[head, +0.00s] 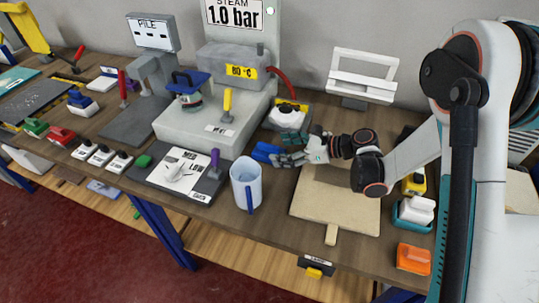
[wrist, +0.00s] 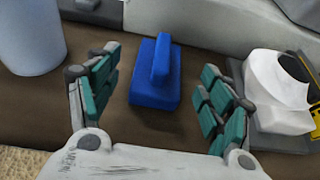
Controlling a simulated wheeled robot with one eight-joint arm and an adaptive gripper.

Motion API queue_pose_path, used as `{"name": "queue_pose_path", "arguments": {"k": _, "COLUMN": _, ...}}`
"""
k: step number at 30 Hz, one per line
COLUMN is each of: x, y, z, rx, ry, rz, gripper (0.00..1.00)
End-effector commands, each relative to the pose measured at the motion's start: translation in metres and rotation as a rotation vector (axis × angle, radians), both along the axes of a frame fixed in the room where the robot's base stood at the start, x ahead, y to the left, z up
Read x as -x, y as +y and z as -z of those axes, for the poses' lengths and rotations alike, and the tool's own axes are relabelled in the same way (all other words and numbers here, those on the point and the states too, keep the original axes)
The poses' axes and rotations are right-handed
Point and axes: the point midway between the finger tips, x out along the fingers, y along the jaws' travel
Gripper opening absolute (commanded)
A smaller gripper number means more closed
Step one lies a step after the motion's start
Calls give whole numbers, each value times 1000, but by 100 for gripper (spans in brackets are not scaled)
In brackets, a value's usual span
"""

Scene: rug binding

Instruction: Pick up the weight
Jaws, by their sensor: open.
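A blue block with an upright handle (wrist: 155,78), which looks like the weight, stands on the brown table top. In the head view the blue weight (head: 265,152) is partly hidden by my fingers. My gripper (wrist: 160,68) is open, with its teal-padded fingers on either side of the weight and a gap on both sides. The weight lies ahead of the palm, between the fingertips. In the head view my gripper (head: 284,151) is low over the table, reaching in from the right.
A white rounded item (head: 289,116) on a dark base is close behind my gripper. The grey press base (head: 215,125) is behind left. A beige board (head: 335,205) lies in front, under my arm.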

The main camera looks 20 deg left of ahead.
Motion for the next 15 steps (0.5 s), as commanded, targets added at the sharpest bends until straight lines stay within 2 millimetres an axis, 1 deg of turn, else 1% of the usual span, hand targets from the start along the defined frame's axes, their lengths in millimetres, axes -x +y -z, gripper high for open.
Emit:
{"name": "queue_pose_path", "arguments": {"k": 5, "x": -1, "y": 9, "z": 5, "rx": 0, "ry": -1, "rz": 0, "gripper": 73}}
{"name": "queue_pose_path", "arguments": {"k": 11, "x": -2, "y": 34, "z": 18, "rx": 0, "ry": -1, "rz": -3, "gripper": 73}}
{"name": "queue_pose_path", "arguments": {"k": 15, "x": -4, "y": 48, "z": 22, "rx": 0, "ry": -1, "rz": -1, "gripper": 73}}
